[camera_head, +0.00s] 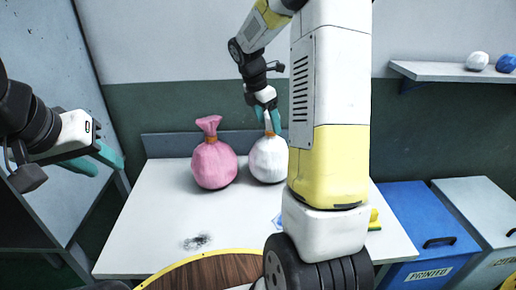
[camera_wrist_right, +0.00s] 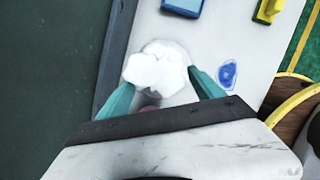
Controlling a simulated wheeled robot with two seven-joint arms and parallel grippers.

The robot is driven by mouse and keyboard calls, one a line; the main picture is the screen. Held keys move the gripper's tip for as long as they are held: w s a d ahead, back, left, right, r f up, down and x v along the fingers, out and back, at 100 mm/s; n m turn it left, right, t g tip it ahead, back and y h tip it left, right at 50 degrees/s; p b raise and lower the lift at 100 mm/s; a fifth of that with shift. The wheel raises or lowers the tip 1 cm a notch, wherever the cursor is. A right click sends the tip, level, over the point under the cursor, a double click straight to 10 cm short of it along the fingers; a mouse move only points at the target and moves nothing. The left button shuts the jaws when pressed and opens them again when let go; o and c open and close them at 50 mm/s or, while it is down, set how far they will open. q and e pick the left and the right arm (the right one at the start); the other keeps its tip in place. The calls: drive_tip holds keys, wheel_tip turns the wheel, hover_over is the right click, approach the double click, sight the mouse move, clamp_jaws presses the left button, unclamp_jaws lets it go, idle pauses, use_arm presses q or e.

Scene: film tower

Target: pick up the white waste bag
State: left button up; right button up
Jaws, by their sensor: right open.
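The white waste bag (camera_head: 267,160) stands on the white table, to the right of the pink bag. In the right wrist view its white top and body (camera_wrist_right: 158,70) show between the fingers. My right gripper (camera_head: 270,121) points down at the bag's neck, its teal fingers on either side of the top. In the right wrist view the right gripper (camera_wrist_right: 165,95) is open, with the bag between its fingers; whether they touch it I cannot tell. My left gripper (camera_head: 108,160) is at the far left, away from both bags; its finger gap is not clear.
A pink bag (camera_head: 214,163) stands close beside the white one. Blue (camera_head: 425,225) and grey (camera_head: 480,205) bins stand right. A wall shelf (camera_head: 440,71) holds small white and blue lumps.

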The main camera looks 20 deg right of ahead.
sight(271, 131)
drive_tip(key=x, duration=0.5)
drive_tip(key=shift+w+d+f, duration=0.1)
drive_tip(key=shift+w+d, duration=0.05)
clamp_jaws()
